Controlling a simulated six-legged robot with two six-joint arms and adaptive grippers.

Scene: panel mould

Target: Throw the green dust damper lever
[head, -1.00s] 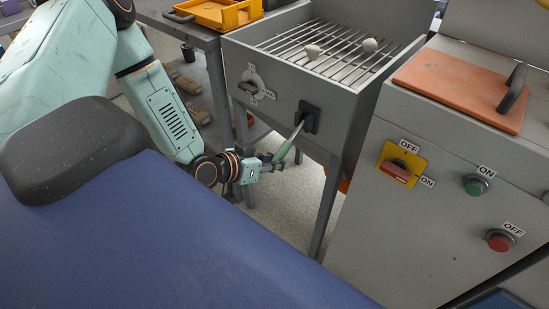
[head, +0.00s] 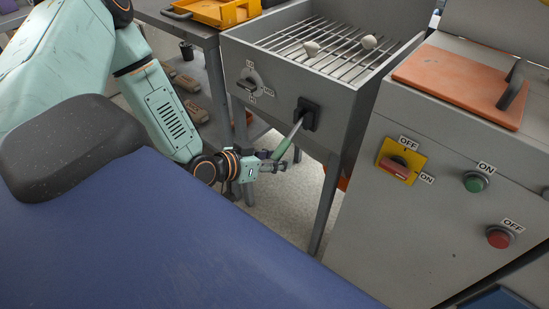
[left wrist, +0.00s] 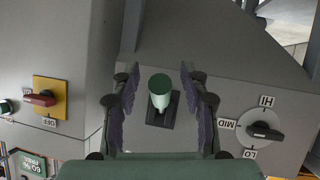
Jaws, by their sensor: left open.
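The green dust damper lever (head: 284,146) has a green grip on a metal shaft and juts out and down from a black plate (head: 308,115) on the front of a grey grated box. My left gripper (head: 278,165) is at the lever's lower end. In the left wrist view the lever's round green end (left wrist: 160,88) faces the camera between the two open fingers of the left gripper (left wrist: 160,97), with a gap on each side. How deep the grip sits between the fingers is hard to tell. My right gripper is not in view.
A rotary knob (head: 248,86) with HI, MID and LO labels sits left of the lever. A grey cabinet on the right carries a yellow-plated red switch (head: 395,167), a green button (head: 474,182) and a red button (head: 499,237). A table leg (head: 326,205) stands below the box.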

